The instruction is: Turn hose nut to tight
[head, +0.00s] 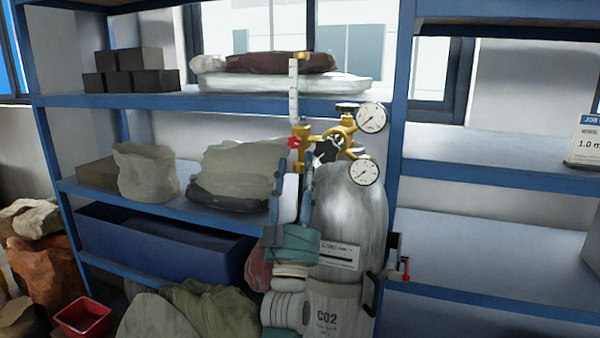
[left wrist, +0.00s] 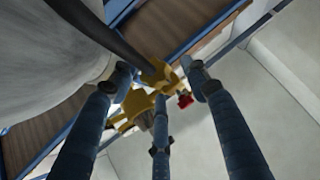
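A grey CO2 cylinder (head: 345,225) stands upright with a brass regulator (head: 343,134) on top. A brass hose fitting (left wrist: 158,76) with a dark hose-like rod (left wrist: 112,36) running to it shows in the left wrist view; I cannot clearly tell the nut from the other brass parts. My left gripper (head: 297,168) points up from below, just under the regulator's left end. In the left wrist view its blue fingers (left wrist: 158,84) are spread around the brass fitting, with gaps visible beside it. In the head view the gripper hides the fitting's lower part. My right gripper is in neither view.
Two round gauges (head: 371,117) sit on the regulator's right. A clear flow tube (head: 293,90) rises at its left, above a red knob (head: 294,142). Blue shelving (head: 160,101) with bags and boxes stands behind. A bracket with a red handle (head: 405,268) is right of the cylinder.

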